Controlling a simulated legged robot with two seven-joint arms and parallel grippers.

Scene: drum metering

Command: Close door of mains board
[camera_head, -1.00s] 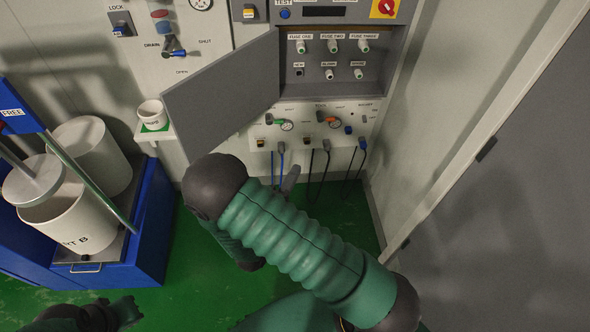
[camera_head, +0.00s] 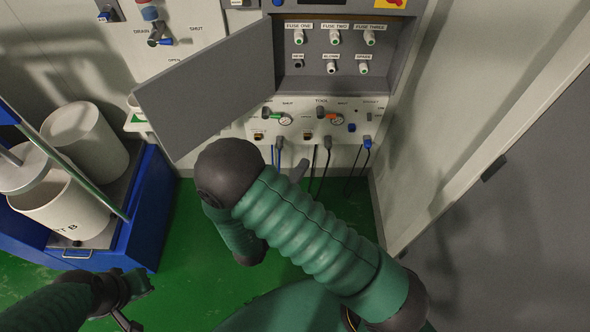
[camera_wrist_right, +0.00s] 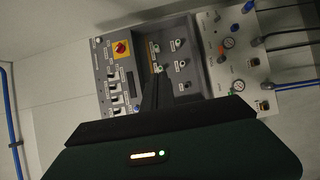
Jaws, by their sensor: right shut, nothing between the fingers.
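The mains board's grey door (camera_head: 212,88) stands open, swung out to the left of the recess, in the head view. The recess (camera_head: 340,50) shows several labelled fuses. It also shows in the right wrist view (camera_wrist_right: 188,88). My right arm crosses the middle of the head view, below the door. My right gripper (camera_head: 299,170) is partly hidden behind that arm, low before the panel, apart from the door as far as I can see. In the right wrist view its dark fingers (camera_wrist_right: 152,92) are together and empty. My left gripper (camera_head: 130,322) is at the bottom left, partly cut off.
Below the recess is a panel with gauges (camera_head: 285,119), small valves and hanging cables (camera_head: 367,145). A blue stand (camera_head: 150,215) with white drums (camera_head: 85,138) is at the left. A small shelf with a mug (camera_head: 134,104) is partly behind the door. Green floor (camera_head: 200,285) is clear between.

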